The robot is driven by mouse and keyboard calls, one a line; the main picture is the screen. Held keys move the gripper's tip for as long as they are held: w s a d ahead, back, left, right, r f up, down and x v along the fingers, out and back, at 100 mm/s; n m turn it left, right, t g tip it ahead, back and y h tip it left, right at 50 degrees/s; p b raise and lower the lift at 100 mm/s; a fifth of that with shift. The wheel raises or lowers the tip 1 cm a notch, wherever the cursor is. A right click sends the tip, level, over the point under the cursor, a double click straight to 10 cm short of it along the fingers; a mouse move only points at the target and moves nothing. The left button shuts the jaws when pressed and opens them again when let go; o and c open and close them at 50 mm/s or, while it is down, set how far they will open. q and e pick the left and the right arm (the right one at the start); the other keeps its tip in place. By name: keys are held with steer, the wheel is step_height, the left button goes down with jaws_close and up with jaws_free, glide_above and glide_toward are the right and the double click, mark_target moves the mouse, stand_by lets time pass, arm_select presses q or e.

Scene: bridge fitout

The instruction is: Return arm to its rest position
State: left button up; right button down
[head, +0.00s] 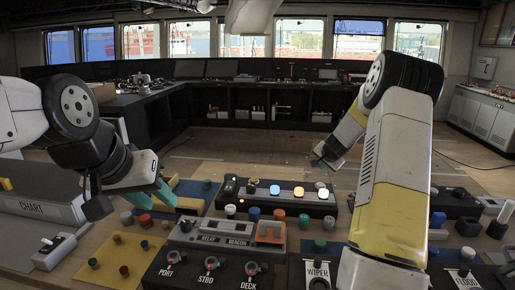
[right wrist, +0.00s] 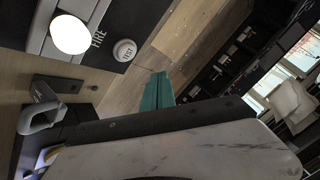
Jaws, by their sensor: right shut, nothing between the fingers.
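My right arm rises large at the right of the head view, its forearm reaching back over the panels. Its gripper (head: 325,160) is small there, above the far edge of the consoles, and partly hidden. In the right wrist view the teal fingers of this right gripper (right wrist: 157,92) are together, with nothing between them. My left gripper (head: 152,196) hangs at the left of the head view, above the blue and yellow panels. Its two teal fingers look apart and empty.
A black panel with lit buttons (head: 275,190) stands just below my right gripper. Switch panels marked PORT, STBD and DECK (head: 205,272) fill the front. A white lit button (right wrist: 70,34) shows in the right wrist view. Open wooden floor (head: 240,145) lies beyond.

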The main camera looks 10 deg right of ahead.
steer(key=s+a+r+n+y, duration=0.3)
steer(key=s+a+r+n, duration=0.3)
steer(key=s+a+r, duration=1.15)
steer(key=s+a+n+g, duration=0.1)
steer(key=s+a+n, duration=0.1)
steer(key=s, duration=1.1)
steer(key=s+a+n+g, duration=0.2)
steer(key=s+n, duration=0.1)
steer(key=s, duration=1)
steer(key=shift+a+r, duration=0.3)
steer(key=shift+r, duration=0.15)
